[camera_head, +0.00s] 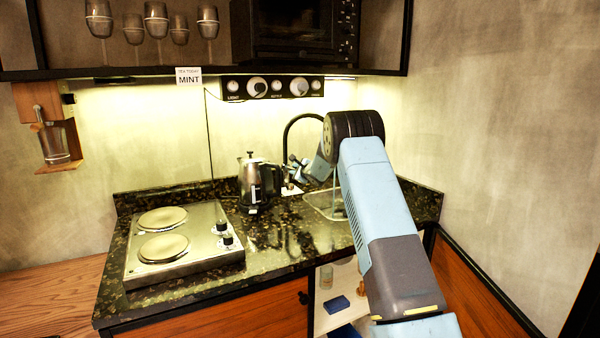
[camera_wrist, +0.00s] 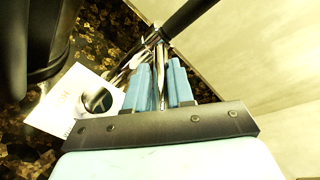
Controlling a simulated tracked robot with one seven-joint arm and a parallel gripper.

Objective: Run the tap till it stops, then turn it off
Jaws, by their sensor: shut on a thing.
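The tap has a tall black curved spout (camera_head: 290,130) at the back of the counter, and its dark pipe also shows in the wrist view (camera_wrist: 188,16). The spout bends over a sink (camera_head: 318,207) that my arm partly hides. My gripper (camera_head: 300,168) is beside the tap's base. In the wrist view, my gripper's blue fingers (camera_wrist: 160,72) are shut on a thin metal part, which looks like the tap's lever (camera_wrist: 160,52). The spout's mouth is hidden behind my arm, and I cannot tell whether water runs.
A steel and black kettle (camera_head: 250,180) stands just left of the tap. A white card (camera_wrist: 62,108) lies by the tap's base. A two-plate hob (camera_head: 200,262) fills the counter's left. A control panel (camera_head: 290,87) and shelf hang above.

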